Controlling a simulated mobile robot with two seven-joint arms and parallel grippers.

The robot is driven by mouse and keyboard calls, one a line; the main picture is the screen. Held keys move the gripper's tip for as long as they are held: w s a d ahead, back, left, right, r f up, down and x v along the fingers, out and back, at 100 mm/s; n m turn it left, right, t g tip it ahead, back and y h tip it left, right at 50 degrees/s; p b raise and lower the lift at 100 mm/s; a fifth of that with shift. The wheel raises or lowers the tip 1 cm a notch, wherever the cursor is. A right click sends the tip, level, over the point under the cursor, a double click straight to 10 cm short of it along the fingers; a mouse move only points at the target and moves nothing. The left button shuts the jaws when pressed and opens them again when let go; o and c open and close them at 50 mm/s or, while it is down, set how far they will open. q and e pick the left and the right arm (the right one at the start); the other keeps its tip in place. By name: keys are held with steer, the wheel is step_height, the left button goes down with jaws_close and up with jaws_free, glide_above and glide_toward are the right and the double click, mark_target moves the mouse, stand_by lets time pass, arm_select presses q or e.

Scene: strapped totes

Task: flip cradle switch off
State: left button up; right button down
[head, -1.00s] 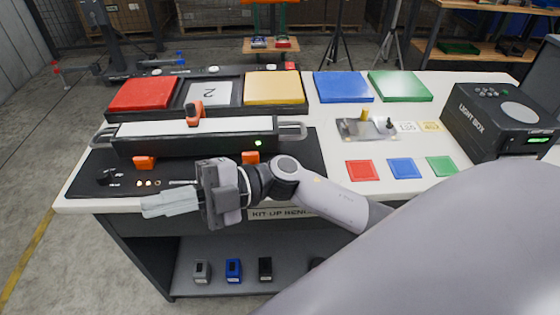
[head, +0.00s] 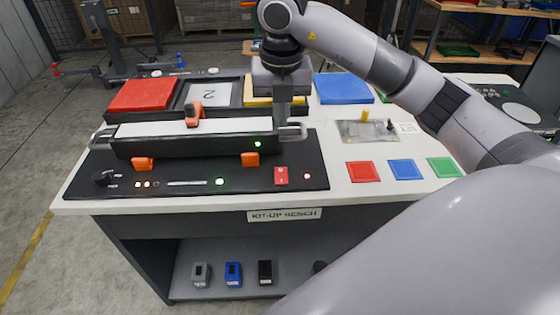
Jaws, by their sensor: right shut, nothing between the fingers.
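The black cradle panel (head: 235,184) lies along the front of the bench. A red rocker switch (head: 281,176) sits near its right end, with a small red light (head: 307,176) to its right. The switch's tilt is too small to tell. A long tote-like bar (head: 190,143) with end handles rests at the back of the panel, a green light at its right. My right gripper (head: 284,122) points down with shut, empty fingers, appearing near the bar's right handle, above the switch in the picture. My left gripper is out of view.
A dark knob (head: 104,178) is at the panel's left. Red, blue and green squares (head: 404,169) lie to the right. My right arm covers part of the light box.

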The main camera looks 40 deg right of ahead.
mark_target(281, 171)
steer(key=shift+f, duration=0.1)
steer(key=f, duration=0.4)
steer(key=w+f+p, duration=0.1)
steer(key=f, duration=0.8)
steer(key=shift+w+d+f, duration=0.2)
steer(key=shift+d+f, duration=0.1)
steer(key=shift+d, duration=0.1)
steer(key=shift+f, duration=0.1)
steer(key=shift+f+b, duration=0.3)
steer(key=shift+f, duration=0.05)
steer(key=shift+r, duration=0.1)
steer(key=shift+s, duration=0.1)
